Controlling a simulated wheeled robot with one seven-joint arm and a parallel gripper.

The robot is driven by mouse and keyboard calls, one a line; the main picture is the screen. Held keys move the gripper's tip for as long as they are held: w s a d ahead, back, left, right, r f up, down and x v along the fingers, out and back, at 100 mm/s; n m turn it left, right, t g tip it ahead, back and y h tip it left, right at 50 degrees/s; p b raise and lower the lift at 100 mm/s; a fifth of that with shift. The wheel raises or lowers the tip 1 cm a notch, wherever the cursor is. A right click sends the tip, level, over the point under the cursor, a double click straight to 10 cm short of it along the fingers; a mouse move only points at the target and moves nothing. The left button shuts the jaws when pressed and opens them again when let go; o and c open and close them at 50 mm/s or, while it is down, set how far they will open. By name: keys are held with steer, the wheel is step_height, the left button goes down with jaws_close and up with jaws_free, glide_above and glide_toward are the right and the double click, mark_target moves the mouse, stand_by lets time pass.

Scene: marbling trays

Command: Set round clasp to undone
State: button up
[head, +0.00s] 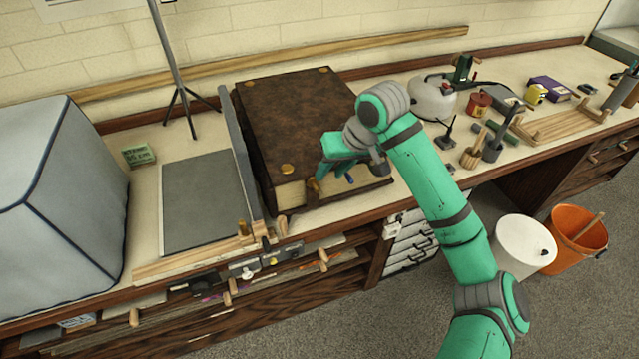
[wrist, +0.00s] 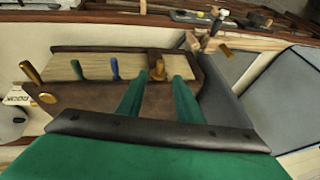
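A large brown book (head: 300,110) with brass corner bosses lies shut on the bench, page edges facing the bench front. In the wrist view, a brown leather tab with a rounded brass piece (wrist: 157,68), seemingly the round clasp, sits on the page edges. It also shows as a brown tab in the head view (head: 313,189). Whether it is fastened I cannot tell. My gripper (wrist: 161,80) is open, its two green fingers on either side of this clasp; contact is unclear. In the head view my gripper (head: 336,166) is over the book's front edge.
Along the page edges are a green tab (wrist: 76,69), a blue tab (wrist: 114,68) and a slanted brass piece (wrist: 31,73). A grey upright board (head: 240,150) stands left of the book. Tools and a white jug (head: 432,98) stand to the right.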

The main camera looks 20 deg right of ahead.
mark_target(318, 188)
steer(key=x, duration=0.8)
steer(key=shift+w+a+f, duration=0.1)
steer(key=shift+f, duration=0.15)
jaws_close()
